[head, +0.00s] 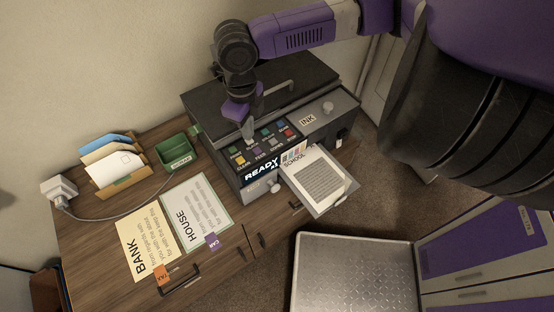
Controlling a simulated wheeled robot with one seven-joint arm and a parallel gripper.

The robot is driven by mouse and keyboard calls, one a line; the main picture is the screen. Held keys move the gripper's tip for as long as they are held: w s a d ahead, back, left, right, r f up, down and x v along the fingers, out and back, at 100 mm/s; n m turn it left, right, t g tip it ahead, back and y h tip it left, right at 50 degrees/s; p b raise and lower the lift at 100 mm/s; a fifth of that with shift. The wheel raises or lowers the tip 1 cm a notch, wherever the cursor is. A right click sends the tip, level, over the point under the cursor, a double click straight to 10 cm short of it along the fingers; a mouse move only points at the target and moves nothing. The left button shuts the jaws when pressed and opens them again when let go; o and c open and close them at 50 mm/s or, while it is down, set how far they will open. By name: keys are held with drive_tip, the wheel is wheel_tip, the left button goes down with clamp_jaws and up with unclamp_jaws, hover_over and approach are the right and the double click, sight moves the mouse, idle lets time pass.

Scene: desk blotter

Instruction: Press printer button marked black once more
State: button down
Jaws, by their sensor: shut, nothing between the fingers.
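The printer (200,103) stands on the desk, dark grey with a sloping panel of several small coloured buttons (266,143). Its display (262,173) reads READY. The small button labels are mostly too small to read, and I cannot make out which is marked black. My gripper (249,139) points down at the upper left part of the button panel, shut and empty. It covers part of the upper button row. I cannot tell whether its tips touch a button.
A printed sheet lies on the output tray (322,208), near a SCHOOL label. BANK (143,250) and HOUSE (195,208) sheets lie at the front left. A green SCRAP tray (177,151) and letter rack (118,182) stand left. A metal-topped surface (354,275) is in front.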

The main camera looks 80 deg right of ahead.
drive_tip(key=shift+f+b, duration=0.55)
drive_tip(key=shift+f, duration=0.25)
drive_tip(key=shift+r, duration=0.1)
idle(0.3)
wheel_tip(320, 180, up, 7)
drive_tip(key=p, duration=0.5)
drive_tip(key=shift+p, duration=0.4)
